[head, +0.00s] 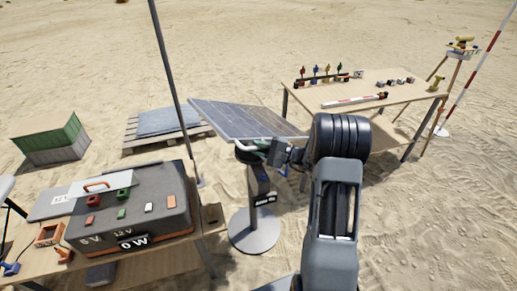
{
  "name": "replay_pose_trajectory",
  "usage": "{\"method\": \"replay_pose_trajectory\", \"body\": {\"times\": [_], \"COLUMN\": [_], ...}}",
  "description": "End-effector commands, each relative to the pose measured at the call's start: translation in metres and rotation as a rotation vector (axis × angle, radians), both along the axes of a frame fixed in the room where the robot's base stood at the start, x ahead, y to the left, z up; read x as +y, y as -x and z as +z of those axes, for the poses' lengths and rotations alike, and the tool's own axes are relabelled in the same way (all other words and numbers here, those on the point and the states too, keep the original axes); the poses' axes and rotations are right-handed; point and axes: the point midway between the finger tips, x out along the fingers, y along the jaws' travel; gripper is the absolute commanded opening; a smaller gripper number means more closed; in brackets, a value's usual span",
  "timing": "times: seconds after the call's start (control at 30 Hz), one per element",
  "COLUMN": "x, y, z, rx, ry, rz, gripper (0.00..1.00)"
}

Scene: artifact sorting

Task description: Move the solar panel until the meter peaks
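The solar panel (240,118) is a dark blue-grey gridded sheet, tilted on a stand with a round grey base (253,232). A pale curved handle (246,147) with green beside it shows under its near edge. My gripper (268,153) is at this handle, below the panel's near edge. The fingers are small and partly hidden, so I cannot tell whether they are open or shut on the handle. The meter (133,243) on the front of a grey box reads 0 W. A small label on the stand's post is too small to read surely.
The grey box (165,185) with coloured blocks stands on a wooden table (165,262) at left. A thin dark pole (171,75) rises left of the panel. A second table (345,85) with small items stands at right. A pallet (140,140) and green crate (60,130) lie behind on sand.

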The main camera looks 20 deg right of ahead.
Motion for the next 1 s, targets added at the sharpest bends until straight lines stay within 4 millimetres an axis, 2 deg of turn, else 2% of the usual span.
{"method": "replay_pose_trajectory", "body": {"times": [0.03,0.23,0.57,0.67,1.0], "x": [0.0,-0.001,-0.007,-0.019,-0.077], "y": [0.0,0.0,0.004,0.011,0.049], "z": [0.0,0.0,-0.002,-0.005,-0.013], "rx": [-0.001,-0.001,0.0,-0.001,0.0], "ry": [0.001,0.001,0.001,0.002,0.002], "rz": [0.0,-0.001,-0.003,-0.004,-0.006], "gripper": [0.25,0.42,0.42,0.42,0.42]}}
